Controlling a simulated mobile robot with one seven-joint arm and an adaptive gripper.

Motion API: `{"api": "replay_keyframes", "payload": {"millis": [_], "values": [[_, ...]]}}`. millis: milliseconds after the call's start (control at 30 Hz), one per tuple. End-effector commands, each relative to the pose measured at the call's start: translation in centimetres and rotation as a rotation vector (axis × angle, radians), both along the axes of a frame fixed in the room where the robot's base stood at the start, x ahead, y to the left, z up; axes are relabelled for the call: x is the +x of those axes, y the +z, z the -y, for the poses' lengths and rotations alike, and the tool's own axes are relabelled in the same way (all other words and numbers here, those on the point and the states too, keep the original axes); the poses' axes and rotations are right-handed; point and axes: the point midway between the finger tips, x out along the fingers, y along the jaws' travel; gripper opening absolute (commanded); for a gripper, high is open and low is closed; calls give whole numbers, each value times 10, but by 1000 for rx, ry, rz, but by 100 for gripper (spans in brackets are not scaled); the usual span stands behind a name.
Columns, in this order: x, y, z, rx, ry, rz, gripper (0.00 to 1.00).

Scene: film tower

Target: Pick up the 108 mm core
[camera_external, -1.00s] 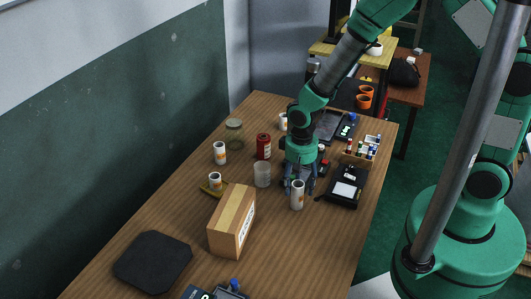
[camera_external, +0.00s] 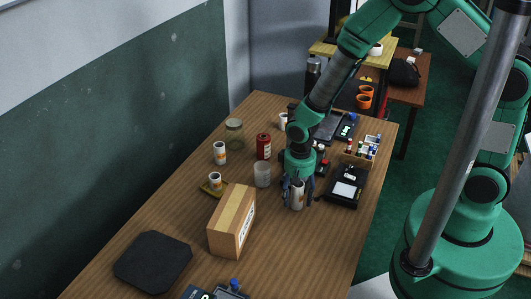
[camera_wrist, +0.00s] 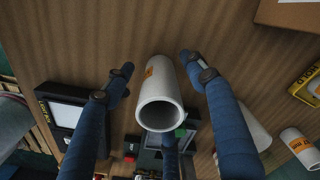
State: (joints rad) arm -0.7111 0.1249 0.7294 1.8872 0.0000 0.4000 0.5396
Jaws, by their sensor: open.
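A tall white core (camera_external: 297,199) with an orange label stands upright on the wooden table, right of the cardboard box. My gripper (camera_external: 298,187) is lowered over it, with its blue fingers around its upper part. In the wrist view the hollow core (camera_wrist: 160,113) stands between the spread fingers of my gripper (camera_wrist: 157,68). Gaps show at its left and right; whether the third finger behind it touches it, I cannot tell. Shorter white cores stand at the left, one near the wall (camera_external: 220,153) and one by the box (camera_external: 214,181).
The cardboard box (camera_external: 231,222) stands close at front left. A frosted cup (camera_external: 262,174) and a red can (camera_external: 263,146) stand behind my gripper. A black device (camera_external: 346,190) lies to its right.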

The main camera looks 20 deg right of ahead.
Motion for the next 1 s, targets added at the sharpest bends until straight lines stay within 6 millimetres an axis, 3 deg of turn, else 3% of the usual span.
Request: {"api": "replay_keyframes", "payload": {"millis": [133,667,767,933,1000], "values": [[0,-9,0,0,0,0,56],[0,-9,0,0,0,0,56],[0,-9,0,0,0,0,42],[0,-9,0,0,0,0,8],[0,-9,0,0,0,0,6]]}}
